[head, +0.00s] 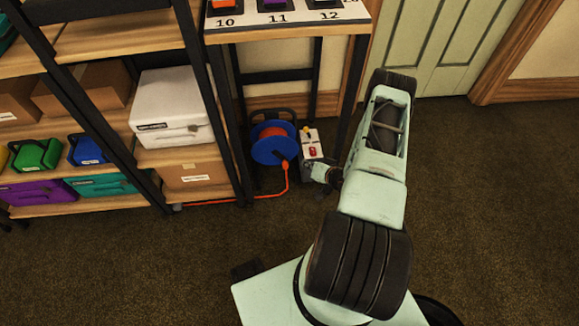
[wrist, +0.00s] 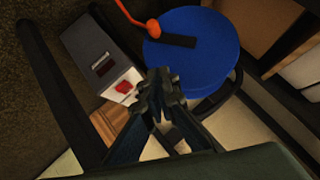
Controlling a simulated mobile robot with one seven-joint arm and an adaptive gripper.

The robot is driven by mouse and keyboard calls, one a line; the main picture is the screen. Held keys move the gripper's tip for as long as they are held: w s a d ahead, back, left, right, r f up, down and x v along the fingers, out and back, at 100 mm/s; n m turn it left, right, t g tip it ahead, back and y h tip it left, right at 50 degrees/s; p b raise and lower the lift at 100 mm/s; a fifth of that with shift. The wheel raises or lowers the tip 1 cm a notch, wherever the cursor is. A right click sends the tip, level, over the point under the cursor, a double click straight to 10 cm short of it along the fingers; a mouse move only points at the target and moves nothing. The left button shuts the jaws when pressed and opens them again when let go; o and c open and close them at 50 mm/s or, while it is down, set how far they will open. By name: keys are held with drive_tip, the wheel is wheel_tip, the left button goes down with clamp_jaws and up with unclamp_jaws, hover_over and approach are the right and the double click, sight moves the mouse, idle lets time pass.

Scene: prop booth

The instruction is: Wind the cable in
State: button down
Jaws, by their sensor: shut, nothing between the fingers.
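A blue cable reel (head: 274,147) with orange cable wound on it stands on the floor under the numbered table. Its blue disc (wrist: 195,50) shows in the wrist view with a dark crank handle (wrist: 166,40) across it. The orange cable (head: 270,195) runs from the reel along the floor to the left, towards the shelf. A grey control box (head: 311,146) stands right of the reel; in the wrist view this box (wrist: 98,50) shows a red switch (wrist: 124,87). My gripper (wrist: 160,78) is shut and empty near the red switch; contact cannot be told.
A shelf rack with a white box (head: 172,105) and coloured cases stands at the left. The table (head: 285,33) overhangs the reel, and its dark legs stand close to my arm. Open carpet (head: 500,200) lies to the right, before a green door.

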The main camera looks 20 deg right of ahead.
drive_tip(key=b, duration=0.4)
approach(286, 162)
drive_tip(key=w+d, duration=0.1)
drive_tip(key=w, duration=0.3)
drive_tip(key=f, duration=0.2)
drive_tip(key=a+f+b, duration=0.1)
drive_tip(key=shift+w+a, duration=0.1)
drive_tip(key=shift+w, duration=0.15)
drive_tip(key=shift+a+f, duration=0.2)
drive_tip(key=shift+f, duration=0.15)
